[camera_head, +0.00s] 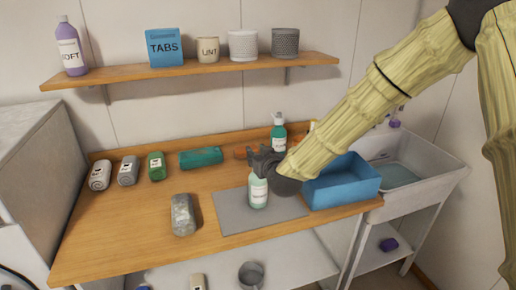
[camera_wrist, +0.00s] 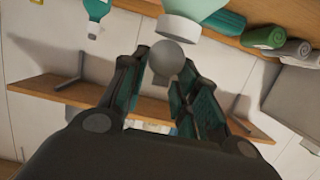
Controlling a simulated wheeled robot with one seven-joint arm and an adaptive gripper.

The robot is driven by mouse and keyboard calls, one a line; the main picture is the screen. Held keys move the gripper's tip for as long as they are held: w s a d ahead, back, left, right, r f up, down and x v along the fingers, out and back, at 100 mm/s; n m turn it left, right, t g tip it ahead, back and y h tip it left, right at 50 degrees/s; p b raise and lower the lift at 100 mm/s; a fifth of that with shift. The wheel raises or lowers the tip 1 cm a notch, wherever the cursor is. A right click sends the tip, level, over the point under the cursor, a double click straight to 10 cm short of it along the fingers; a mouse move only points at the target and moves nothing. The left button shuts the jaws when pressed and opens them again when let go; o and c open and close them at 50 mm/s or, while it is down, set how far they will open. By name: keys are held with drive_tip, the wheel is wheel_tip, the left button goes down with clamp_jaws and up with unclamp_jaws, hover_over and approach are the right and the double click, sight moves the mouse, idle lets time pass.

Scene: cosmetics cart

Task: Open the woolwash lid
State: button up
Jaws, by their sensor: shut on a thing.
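A pale green bottle with a white label (camera_head: 258,190), which I take as the woolwash, stands upright on the grey mat (camera_head: 232,217). Its label is too small to read. My gripper (camera_head: 264,163) is at the bottle's top and hides it in the head view. In the wrist view the fingers (camera_wrist: 172,80) are shut on a round grey lid (camera_wrist: 165,58). The bottle's white neck (camera_wrist: 178,28) shows right by the lid, at the pale green body (camera_wrist: 196,8). I cannot tell whether the lid is seated or loose.
A green pump bottle (camera_head: 279,141) stands behind. A blue bin (camera_head: 342,185) is close on the right, beside the sink (camera_head: 425,165). A grey bundle (camera_head: 183,215) lies left of the mat. Rolled towels (camera_head: 128,171) line the back left. A shelf (camera_head: 205,70) hangs above.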

drive_tip(key=g+p, duration=0.1)
drive_tip(key=p, duration=0.1)
drive_tip(key=w+g+p, duration=0.1)
drive_tip(key=p, duration=0.1)
drive_tip(key=r+g+h+p, duration=0.1)
drive_tip(key=p, duration=0.1)
drive_tip(key=shift+w+a+g, duration=0.2)
drive_tip(key=shift+a+g, duration=0.1)
drive_tip(key=g+p, duration=0.2)
drive_tip(key=p, duration=0.1)
drive_tip(key=shift+w+a+f+h, duration=0.15)
drive_tip(key=shift+w+f+h, duration=0.15)
drive_tip(key=shift+w+h, duration=0.1)
drive_tip(key=shift+w+f+g+p, duration=0.1)
drive_tip(key=shift+f+g+p, duration=0.1)
drive_tip(key=shift+g+p, duration=0.35)
drive_tip(key=shift+f, duration=0.15)
drive_tip(key=o, duration=1)
drive_tip(key=shift+o, duration=0.2)
